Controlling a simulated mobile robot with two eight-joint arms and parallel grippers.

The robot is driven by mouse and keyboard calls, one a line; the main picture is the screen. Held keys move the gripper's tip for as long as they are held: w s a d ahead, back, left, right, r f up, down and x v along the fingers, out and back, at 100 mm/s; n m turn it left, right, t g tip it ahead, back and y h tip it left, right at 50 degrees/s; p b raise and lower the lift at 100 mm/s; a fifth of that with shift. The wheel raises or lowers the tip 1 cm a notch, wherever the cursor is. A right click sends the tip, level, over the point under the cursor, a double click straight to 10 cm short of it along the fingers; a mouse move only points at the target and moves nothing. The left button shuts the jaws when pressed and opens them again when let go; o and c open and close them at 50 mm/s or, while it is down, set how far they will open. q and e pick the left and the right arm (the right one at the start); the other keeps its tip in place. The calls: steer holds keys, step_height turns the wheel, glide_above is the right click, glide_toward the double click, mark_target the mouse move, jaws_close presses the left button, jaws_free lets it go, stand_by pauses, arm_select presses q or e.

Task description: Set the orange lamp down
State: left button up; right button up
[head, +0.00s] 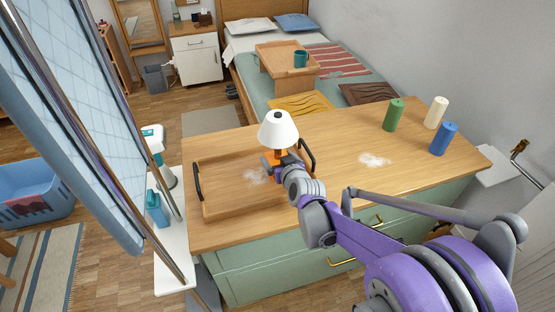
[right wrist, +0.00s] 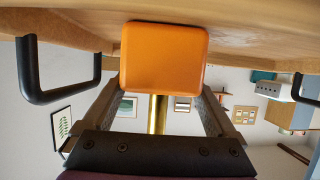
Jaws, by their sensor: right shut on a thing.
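The orange lamp has a white shade (head: 278,131) and stands about upright over the right part of a wooden tray (head: 222,209) with black handles. In the right wrist view, which is upside down, its orange base (right wrist: 165,58) and brass stem (right wrist: 158,112) show between my fingers. My right gripper (head: 283,162) is shut on the lamp, low near the base. The base is at or very close to the wooden surface; I cannot tell whether it touches. The gripper partly hides the base in the head view. My left gripper is not in view.
The tray lies on the wooden top (head: 330,150) of a green drawer unit. Green (head: 393,115), cream (head: 435,112) and blue (head: 443,139) cylinders stand at the right. White patches mark the wood. A pale blue panel (head: 70,110) rises at the left. The tray's left part is free.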

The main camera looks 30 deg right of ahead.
steer(key=shift+f, duration=0.1)
steer(key=o, duration=1.6)
